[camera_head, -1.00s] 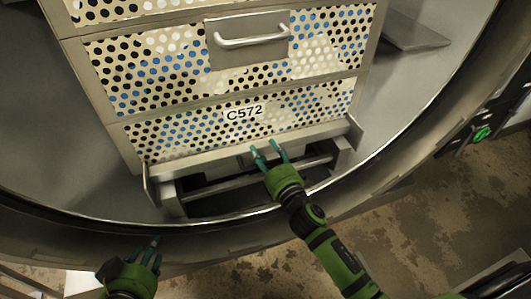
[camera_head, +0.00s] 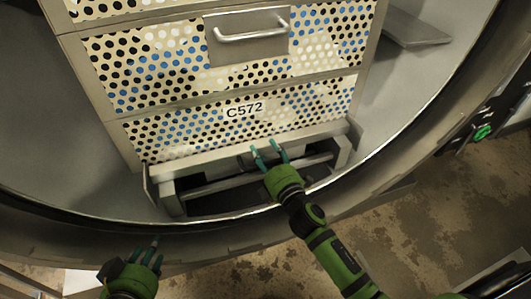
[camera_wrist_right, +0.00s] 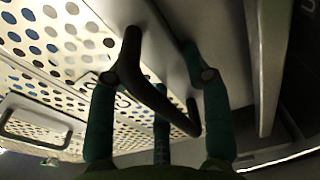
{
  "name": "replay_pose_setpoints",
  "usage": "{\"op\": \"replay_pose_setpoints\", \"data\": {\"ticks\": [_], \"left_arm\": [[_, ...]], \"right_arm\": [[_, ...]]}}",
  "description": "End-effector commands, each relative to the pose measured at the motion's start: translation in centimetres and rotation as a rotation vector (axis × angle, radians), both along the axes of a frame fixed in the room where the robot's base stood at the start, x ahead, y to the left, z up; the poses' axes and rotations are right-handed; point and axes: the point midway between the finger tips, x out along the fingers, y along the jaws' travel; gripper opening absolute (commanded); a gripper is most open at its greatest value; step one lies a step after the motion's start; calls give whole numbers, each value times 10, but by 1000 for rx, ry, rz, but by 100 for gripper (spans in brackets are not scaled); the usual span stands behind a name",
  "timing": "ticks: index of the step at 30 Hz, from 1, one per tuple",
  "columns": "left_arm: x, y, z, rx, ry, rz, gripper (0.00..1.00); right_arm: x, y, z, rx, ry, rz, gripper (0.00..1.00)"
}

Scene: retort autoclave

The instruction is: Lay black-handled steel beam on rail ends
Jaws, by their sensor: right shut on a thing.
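The steel beam (camera_head: 215,163) lies across the front, just below the lowest perforated tray and close to the rail ends (camera_head: 342,150). I cannot tell whether it touches them. Its black handle (camera_wrist_right: 151,88) shows in the right wrist view, passing between my teal fingers. My right gripper (camera_head: 268,147) is shut on this handle; in the right wrist view its fingers (camera_wrist_right: 152,66) stand on either side of it. My left gripper (camera_head: 152,243) is empty at the bottom left, away from the beam, with its fingers apart.
A stack of perforated trays labelled C572 (camera_head: 243,108) stands inside the round steel vessel, with a silver handle (camera_head: 250,28) on its front. The vessel's curved rim (camera_head: 110,222) runs under my right arm. A green button (camera_head: 482,132) is at the right.

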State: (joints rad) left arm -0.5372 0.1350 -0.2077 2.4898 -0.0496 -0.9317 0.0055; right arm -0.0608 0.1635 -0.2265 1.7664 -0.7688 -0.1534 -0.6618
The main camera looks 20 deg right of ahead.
Motion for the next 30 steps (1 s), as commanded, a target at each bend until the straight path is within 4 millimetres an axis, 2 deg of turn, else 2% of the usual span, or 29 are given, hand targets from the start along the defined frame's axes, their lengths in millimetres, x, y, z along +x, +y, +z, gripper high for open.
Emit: {"op": "replay_pose_setpoints", "data": {"ticks": [1, 4, 5, 6, 14, 15, 20, 23, 30], "left_arm": [[0, 0, 0, 0, 0, 0, 40], [0, 0, 0, 0, 0, 0, 40], [0, 0, 1, 0, 0, 0, 40], [0, 0, 1, 0, 0, 0, 40], [0, 0, 0, 0, 0, 0, 40], [0, 0, 0, 0, 0, 0, 40], [0, 0, 0, 0, 0, 0, 40], [0, 0, 0, 0, 0, 0, 40], [0, 0, 0, 0, 0, 0, 40]], "right_arm": [[1, 1, 6, 3, -12, 3, 0], [1, 1, 6, 3, -12, 3, 0], [1, 1, 6, 3, -12, 3, 61], [1, 1, 6, 3, -12, 3, 77], [0, 0, 2, 2, -4, 1, 77], [-1, -1, -4, -1, 10, -2, 77], [-8, -1, -3, 0, 7, -1, 77], [-23, -3, -3, 0, 6, 0, 77], [-72, -9, -1, 3, 3, 0, 77]]}}
